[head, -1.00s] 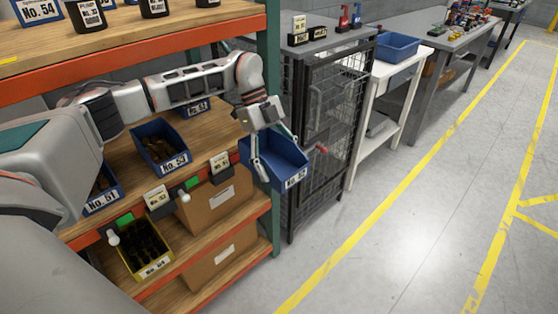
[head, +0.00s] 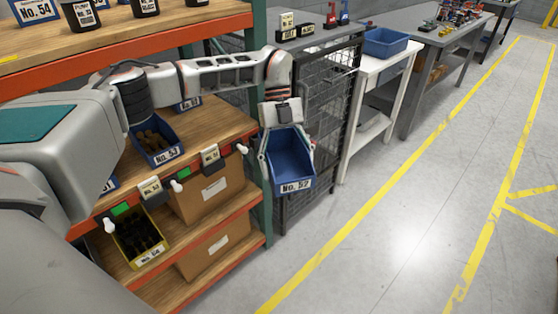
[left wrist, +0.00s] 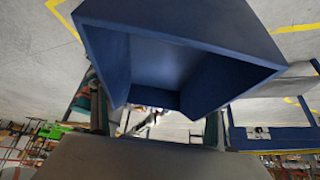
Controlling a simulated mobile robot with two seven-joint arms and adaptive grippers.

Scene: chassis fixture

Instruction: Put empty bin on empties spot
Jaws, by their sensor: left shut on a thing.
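The empty blue bin (head: 290,160), with a label reading No. 52, hangs in the air just right of the shelf's orange-and-green corner post. My left gripper (head: 282,142) is shut on this bin, with fingers at its sides. In the left wrist view the bin (left wrist: 170,60) fills the upper middle and its inside looks bare. The left gripper's fingers (left wrist: 160,122) show below and beside it. I cannot make out a marked empties spot. My right gripper is not in view.
The shelf (head: 200,125) holds a blue bin No. 53 (head: 155,138) with parts and a yellow bin (head: 140,237) lower down. A black mesh cage (head: 330,95) stands close behind the held bin. A white table (head: 370,65) carries another blue bin (head: 385,42). The floor at right is clear.

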